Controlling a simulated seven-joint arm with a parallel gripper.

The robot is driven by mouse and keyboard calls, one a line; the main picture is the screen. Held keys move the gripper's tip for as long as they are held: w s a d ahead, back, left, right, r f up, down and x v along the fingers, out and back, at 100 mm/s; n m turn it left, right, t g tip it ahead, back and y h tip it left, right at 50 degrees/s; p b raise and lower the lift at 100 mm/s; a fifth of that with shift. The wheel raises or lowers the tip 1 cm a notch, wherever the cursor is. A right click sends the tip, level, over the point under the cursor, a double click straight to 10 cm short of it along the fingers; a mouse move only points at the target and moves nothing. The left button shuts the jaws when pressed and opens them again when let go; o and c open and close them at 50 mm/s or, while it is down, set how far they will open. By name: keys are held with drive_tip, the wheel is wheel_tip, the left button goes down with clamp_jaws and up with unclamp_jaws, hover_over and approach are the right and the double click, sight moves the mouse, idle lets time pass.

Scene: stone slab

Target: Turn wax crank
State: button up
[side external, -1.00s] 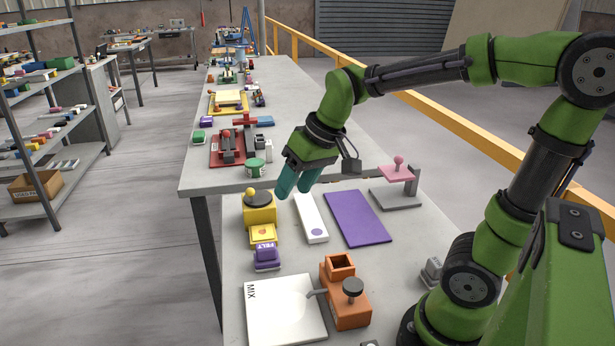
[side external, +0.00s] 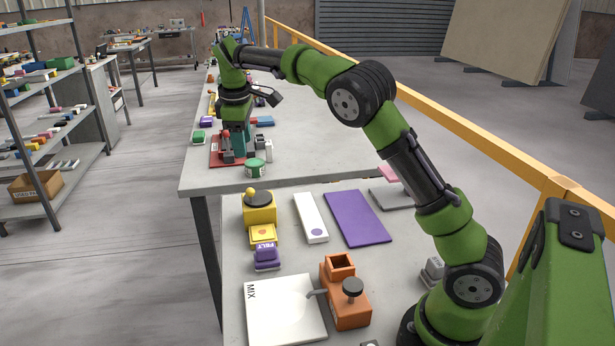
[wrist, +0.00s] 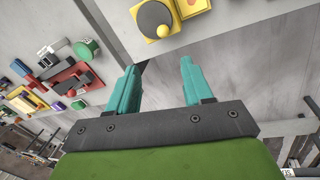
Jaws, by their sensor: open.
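The likeliest crank is a yellow box (side external: 260,215) with a dark round disc (side external: 259,198) and a yellow knob (side external: 250,191), on the near slab; no wax label is legible. It also shows in the wrist view as a yellow box (wrist: 181,29) at the top. The teal fingers hide part of the grey and red device there. In the wrist view my gripper (wrist: 158,68) has its fingers wide apart with nothing between them.
A purple mat (side external: 357,218), a white strip (side external: 311,218), a purple FELT block (side external: 266,256), an orange unit (side external: 346,300) and a white MIX board (side external: 285,312) lie on the near slab. A green pot (side external: 255,168) stands by the red board. A yellow rail (side external: 500,155) runs along the right.

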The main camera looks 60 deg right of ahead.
sight(251, 190)
drive_tip(key=shift+n, duration=0.4)
drive_tip(key=x, duration=1.6)
drive_tip(key=shift+s+a+f, duration=0.2)
drive_tip(key=shift+s+f, duration=0.05)
drive_tip(key=shift+f, duration=0.15)
drive_tip(key=shift+d+r, duration=0.1)
drive_tip(key=shift+d, duration=0.1)
drive_tip(key=c, duration=0.8)
